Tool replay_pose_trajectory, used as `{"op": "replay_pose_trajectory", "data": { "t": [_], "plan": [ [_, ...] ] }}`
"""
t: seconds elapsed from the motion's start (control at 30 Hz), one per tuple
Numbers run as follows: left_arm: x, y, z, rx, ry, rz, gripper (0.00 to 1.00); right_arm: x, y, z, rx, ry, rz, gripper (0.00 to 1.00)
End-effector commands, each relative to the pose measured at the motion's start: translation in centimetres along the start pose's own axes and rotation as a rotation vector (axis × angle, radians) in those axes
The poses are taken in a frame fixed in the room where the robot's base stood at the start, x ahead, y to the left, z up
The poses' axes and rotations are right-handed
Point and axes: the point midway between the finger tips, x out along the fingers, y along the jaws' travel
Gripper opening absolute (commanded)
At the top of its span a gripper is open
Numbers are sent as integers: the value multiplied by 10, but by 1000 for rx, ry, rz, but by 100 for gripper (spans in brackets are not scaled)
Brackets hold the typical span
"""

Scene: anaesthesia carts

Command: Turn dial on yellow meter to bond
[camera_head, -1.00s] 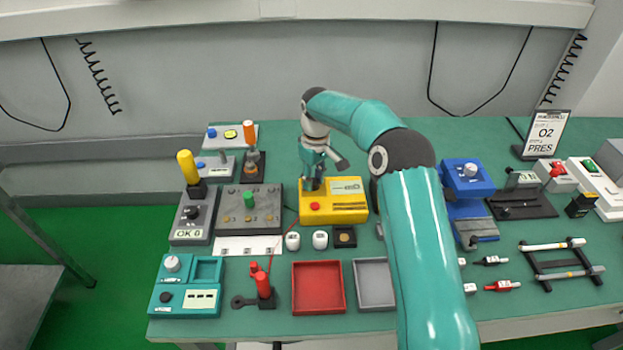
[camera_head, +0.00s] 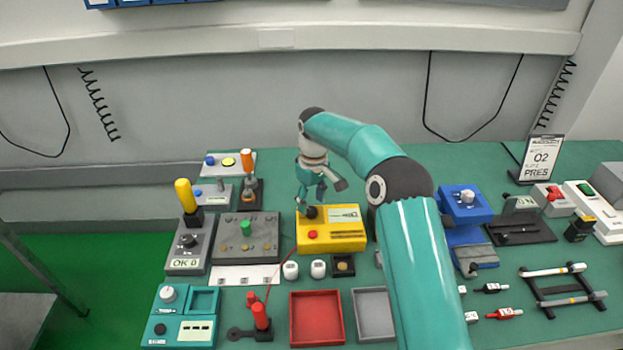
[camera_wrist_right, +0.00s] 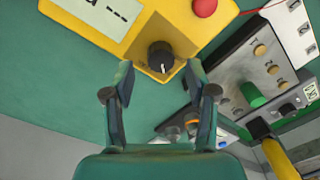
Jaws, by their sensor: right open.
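The yellow meter (camera_head: 345,230) sits on the green bench in the head view, with a red button (camera_head: 313,234) on its top. Its black dial (camera_head: 311,212) is near its back left corner. The right wrist view shows the dial (camera_wrist_right: 160,57) with a white pointer mark, on the yellow meter (camera_wrist_right: 175,22). My right gripper (camera_wrist_right: 157,76) is open, its fingers on either side of and just short of the dial, apart from it in the picture. In the head view the right gripper (camera_head: 309,200) is over the meter's back left corner. Dial lettering is not readable. My left gripper is not in view.
A grey panel with a green knob (camera_head: 246,229) stands left of the meter. Two white caps (camera_head: 318,268) and a red tray (camera_head: 317,317) lie in front. A blue device (camera_head: 467,203) stands to the right. Bare bench lies behind the meter.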

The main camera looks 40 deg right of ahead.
Motion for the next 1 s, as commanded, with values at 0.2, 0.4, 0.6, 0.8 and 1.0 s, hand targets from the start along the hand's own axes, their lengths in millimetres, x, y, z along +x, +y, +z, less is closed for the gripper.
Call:
{"op": "replay_pose_trajectory", "data": {
  "t": [0.2,0.4,0.6,0.8,1.0],
  "plan": [
    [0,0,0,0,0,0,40,-47,0,-2,1,7,2,57],
    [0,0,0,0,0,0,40,-80,1,-3,1,5,2,57],
    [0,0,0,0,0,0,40,-94,0,-3,1,4,2,57],
    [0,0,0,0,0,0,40,-97,0,-2,0,2,1,57],
    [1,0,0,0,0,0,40,-97,1,-2,0,2,2,57]
  ]
}}
